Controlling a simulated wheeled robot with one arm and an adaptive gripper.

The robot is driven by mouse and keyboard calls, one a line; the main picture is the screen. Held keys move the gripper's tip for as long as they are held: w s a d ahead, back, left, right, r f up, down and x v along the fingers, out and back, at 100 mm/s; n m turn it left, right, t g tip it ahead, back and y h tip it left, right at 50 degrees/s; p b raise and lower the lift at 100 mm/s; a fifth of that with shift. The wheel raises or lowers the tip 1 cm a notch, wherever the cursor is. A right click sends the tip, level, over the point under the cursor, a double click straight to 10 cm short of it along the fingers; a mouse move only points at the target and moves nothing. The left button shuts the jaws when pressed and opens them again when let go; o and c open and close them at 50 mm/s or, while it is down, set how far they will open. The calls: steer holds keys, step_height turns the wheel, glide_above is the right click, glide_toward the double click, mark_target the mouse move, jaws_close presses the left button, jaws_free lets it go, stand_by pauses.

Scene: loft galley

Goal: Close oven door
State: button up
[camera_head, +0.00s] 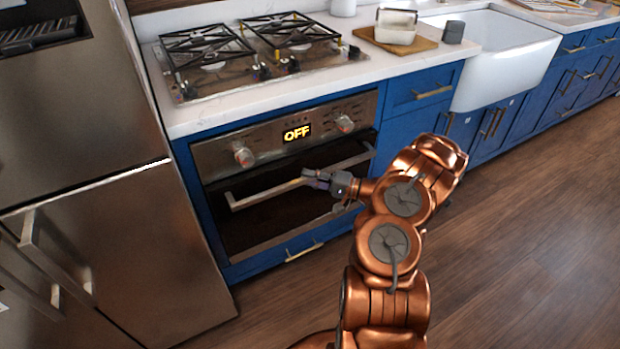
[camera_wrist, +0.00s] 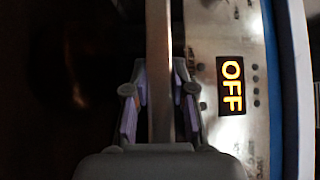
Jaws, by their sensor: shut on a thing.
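The oven door (camera_head: 270,218) has dark glass and a long metal handle (camera_head: 262,191). It stands upright in the oven front, below the control panel, and looks shut or nearly so; I cannot tell whether a small gap is left. My gripper (camera_head: 310,178) is at the middle of the handle, shut on it. In the wrist view the handle (camera_wrist: 159,45) runs upright between the two fingers of my gripper (camera_wrist: 160,95), with their purple pads on either side. My gripper and arm hide part of the door's right side.
The oven's control panel (camera_head: 215,158) has knobs and a lit OFF display (camera_head: 297,132). A steel fridge (camera_head: 120,240) stands close on the left. Blue cabinets (camera_head: 418,92) and a white sink (camera_head: 500,55) lie to the right. The wooden floor (camera_head: 530,240) is clear on the right.

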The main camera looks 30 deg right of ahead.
mark_target(295, 168)
jaws_close()
steer(key=shift+w+b, duration=0.65)
steer(key=shift+w+d+r+b, duration=0.1)
steer(key=shift+w+r+b, duration=0.15)
steer(key=shift+w, duration=0.2)
steer(key=shift+w+d+r+b, duration=0.1)
steer(key=shift+w+b, duration=0.15)
steer(key=shift+w, duration=0.15)
steer(key=shift+a, duration=0.1)
steer(key=o, duration=0.9)
jaws_free()
steer(key=v, duration=1.2)
